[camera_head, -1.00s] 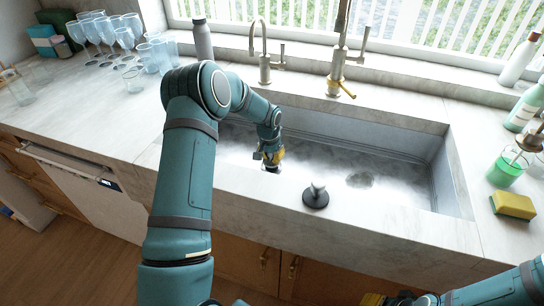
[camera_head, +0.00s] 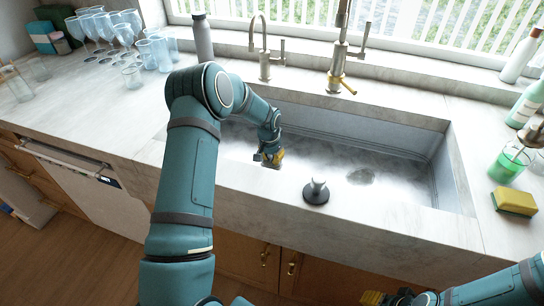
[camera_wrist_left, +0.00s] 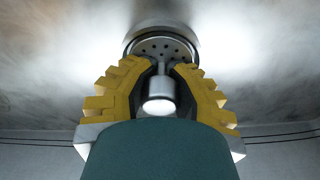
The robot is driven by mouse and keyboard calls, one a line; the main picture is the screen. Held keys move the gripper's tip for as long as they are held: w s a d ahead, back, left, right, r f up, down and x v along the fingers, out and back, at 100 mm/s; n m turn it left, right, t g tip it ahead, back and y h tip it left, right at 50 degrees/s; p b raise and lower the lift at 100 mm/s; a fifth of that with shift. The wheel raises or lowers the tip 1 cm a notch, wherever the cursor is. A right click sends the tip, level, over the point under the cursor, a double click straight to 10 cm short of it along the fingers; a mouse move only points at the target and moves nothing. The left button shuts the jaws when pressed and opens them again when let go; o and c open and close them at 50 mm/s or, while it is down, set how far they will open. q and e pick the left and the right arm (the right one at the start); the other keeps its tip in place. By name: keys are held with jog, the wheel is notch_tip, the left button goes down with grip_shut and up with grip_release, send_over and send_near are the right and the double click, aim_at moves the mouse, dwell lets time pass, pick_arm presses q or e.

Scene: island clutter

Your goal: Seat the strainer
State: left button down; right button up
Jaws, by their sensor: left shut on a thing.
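My left gripper (camera_head: 275,160) reaches down into the sink just behind its front edge. In the left wrist view the yellow fingers (camera_wrist_left: 163,75) are shut on the metal knob of the strainer (camera_wrist_left: 158,48), a round disc with small holes. A shiny metal rim shows around the far side of the disc. I cannot tell whether the strainer is seated in a drain. The strainer is hidden in the head view. My right gripper (camera_head: 385,298) is partly in view at the bottom edge, and its jaws do not show clearly.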

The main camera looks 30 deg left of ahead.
aim_at(269, 164)
pick_arm(q)
jog(key=c, duration=0.9)
grip_release()
jog(key=r, duration=0.4)
jog(key=s+r, duration=0.1)
jog(key=r, duration=0.7)
jog(key=shift+s, duration=0.4)
